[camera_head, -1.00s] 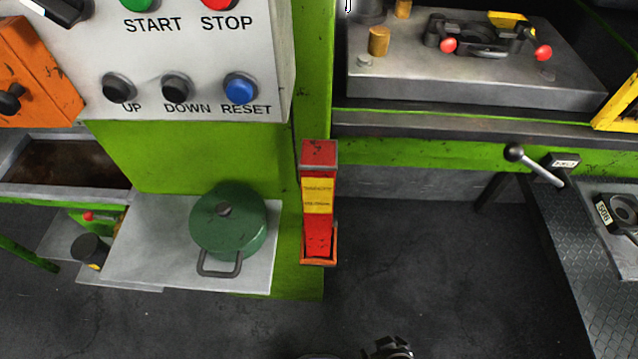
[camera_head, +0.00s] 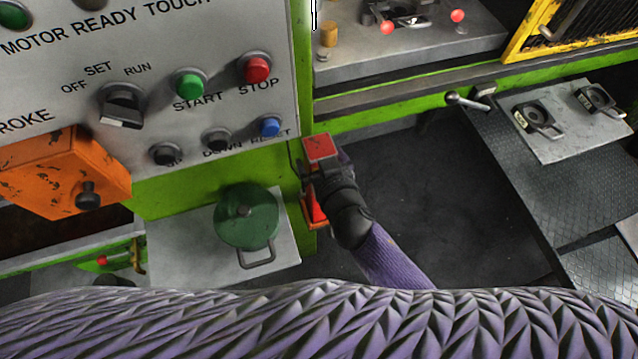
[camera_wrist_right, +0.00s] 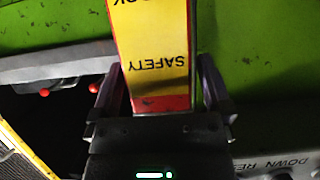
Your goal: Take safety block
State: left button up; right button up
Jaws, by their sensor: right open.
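The safety block (camera_head: 320,147) is a red upright bar with a yellow label. It stands in an orange holder (camera_head: 319,222) at the corner of the green press frame. Its red top shows in the head view; most of its front is hidden by my right gripper (camera_head: 312,172). In the right wrist view the block (camera_wrist_right: 155,45) with its "SAFETY" label lies between the two fingers of my right gripper (camera_wrist_right: 158,72). The fingers are open, one on each side of the block. Whether either finger touches it, I cannot tell. My left gripper is not in view.
A control panel (camera_head: 140,60) with buttons overhangs to the left of the block. A green pot (camera_head: 247,217) stands on a white shelf (camera_head: 175,250) below. A tread-plate table (camera_head: 520,170) stands at the right. The dark floor (camera_head: 440,220) between is clear.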

jog(key=shift+x, duration=0.9)
grip_shut()
